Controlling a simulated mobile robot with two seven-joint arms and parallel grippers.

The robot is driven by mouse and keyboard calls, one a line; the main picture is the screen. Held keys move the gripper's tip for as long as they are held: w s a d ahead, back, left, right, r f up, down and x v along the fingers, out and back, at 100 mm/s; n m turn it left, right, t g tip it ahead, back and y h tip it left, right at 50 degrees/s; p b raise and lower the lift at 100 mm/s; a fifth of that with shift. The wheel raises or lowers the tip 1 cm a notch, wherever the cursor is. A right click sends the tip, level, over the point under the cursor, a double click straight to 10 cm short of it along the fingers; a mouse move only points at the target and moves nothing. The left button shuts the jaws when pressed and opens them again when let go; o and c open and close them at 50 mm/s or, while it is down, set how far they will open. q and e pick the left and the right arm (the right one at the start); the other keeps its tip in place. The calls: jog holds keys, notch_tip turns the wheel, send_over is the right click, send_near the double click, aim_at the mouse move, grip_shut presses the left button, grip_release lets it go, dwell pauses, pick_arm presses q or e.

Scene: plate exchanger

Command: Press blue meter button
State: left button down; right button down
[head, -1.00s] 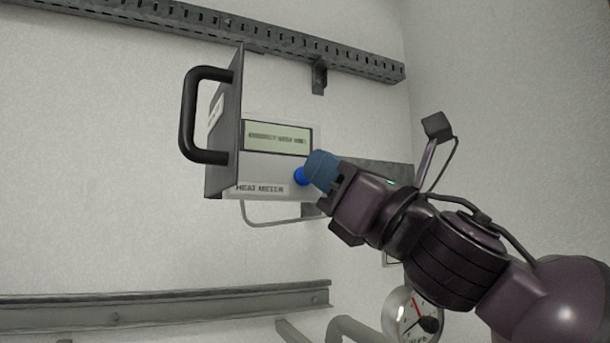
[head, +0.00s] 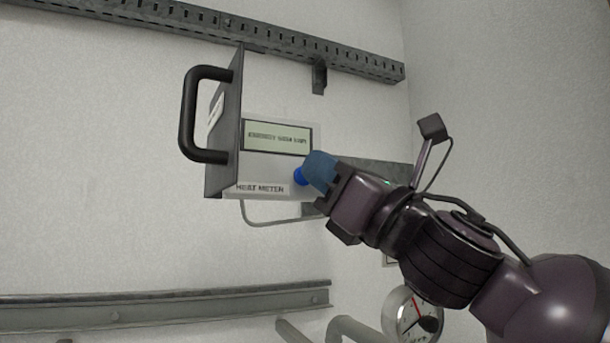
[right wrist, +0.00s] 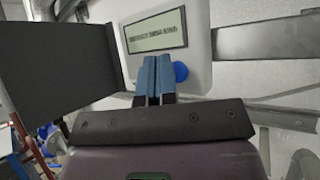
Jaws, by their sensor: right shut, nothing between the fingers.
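The heat meter (head: 278,160) is a light box on the wall with a display (head: 277,136) showing a line of text and a "HEAT METER" label. Its blue button (head: 299,176) is round and sits right of the label, partly hidden by my right gripper (head: 314,170). The right gripper's blue fingers are shut and empty, at or just in front of the button; I cannot tell whether they touch it. In the right wrist view the shut fingertips (right wrist: 153,62) appear just left of the blue button (right wrist: 180,72). My left gripper is not in view.
A dark panel with a black handle (head: 187,115) stands out at the meter's left side. A perforated rail (head: 290,45) runs above, and another rail (head: 160,305) below. A round gauge (head: 405,318) and pipes (head: 355,333) are at lower right.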

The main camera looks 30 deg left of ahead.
jog(key=shift+w+a, duration=0.4)
jog(key=shift+a, duration=0.05)
dwell(1.8)
jog(key=shift+d+t, duration=0.1)
jog(key=shift+t, duration=0.2)
jog(key=shift+s+d+f, duration=0.1)
jog(key=shift+s+d, duration=0.1)
jog(key=shift+d, duration=0.35)
jog(key=s+d, duration=0.3)
jog(key=shift+s+d, duration=0.1)
jog(key=shift+d, duration=0.3)
jog(key=shift+s, duration=0.1)
dwell(4.1)
